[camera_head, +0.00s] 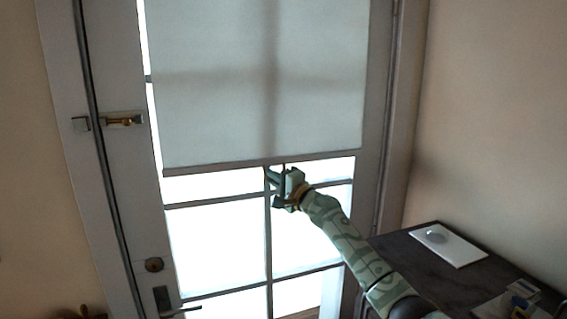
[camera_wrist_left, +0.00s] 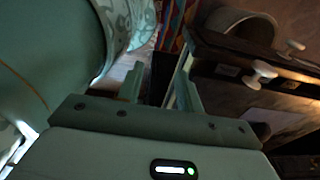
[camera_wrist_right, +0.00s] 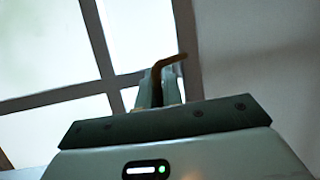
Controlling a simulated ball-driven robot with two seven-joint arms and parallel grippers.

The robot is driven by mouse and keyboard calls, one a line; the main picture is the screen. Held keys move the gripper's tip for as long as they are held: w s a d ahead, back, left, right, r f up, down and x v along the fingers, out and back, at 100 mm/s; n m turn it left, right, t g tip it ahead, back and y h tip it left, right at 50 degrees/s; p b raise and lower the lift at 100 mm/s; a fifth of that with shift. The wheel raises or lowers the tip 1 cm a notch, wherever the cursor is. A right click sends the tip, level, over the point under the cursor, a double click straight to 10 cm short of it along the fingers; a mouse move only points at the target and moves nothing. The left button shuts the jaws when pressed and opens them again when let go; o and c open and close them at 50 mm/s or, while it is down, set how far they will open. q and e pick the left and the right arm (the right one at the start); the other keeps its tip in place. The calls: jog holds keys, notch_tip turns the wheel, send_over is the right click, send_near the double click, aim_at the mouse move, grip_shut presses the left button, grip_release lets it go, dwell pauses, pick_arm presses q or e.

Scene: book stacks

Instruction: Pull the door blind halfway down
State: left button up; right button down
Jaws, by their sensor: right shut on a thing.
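The pale door blind (camera_head: 220,90) hangs over the upper part of the glazed door, and its top is out of view. Its bottom bar (camera_head: 215,165) is slightly tilted in the picture, with bare bright panes below. My right gripper (camera_head: 276,176) is at the middle of the bottom bar, just below it. In the right wrist view, the right gripper's fingers (camera_wrist_right: 158,92) are shut on a thin brown hooked pull (camera_wrist_right: 168,62), whose upper end bends to the right. My left gripper (camera_wrist_left: 160,88) shows only in the left wrist view, with its fingers apart and nothing between them.
The door has a brass latch (camera_head: 124,121), a round lock (camera_head: 154,265) and a lever handle (camera_head: 180,309) on its left side. A dark cabinet top (camera_head: 420,262) with a white plate (camera_head: 448,245) stands at the right. Drawers with white knobs (camera_wrist_left: 262,72) show near my left gripper.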

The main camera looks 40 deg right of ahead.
notch_tip(320, 180, down, 9)
jog(key=b, duration=0.7)
jog(key=shift+r, duration=0.15)
jog(key=c, duration=1.8)
grip_release()
jog(key=shift+r, duration=0.1)
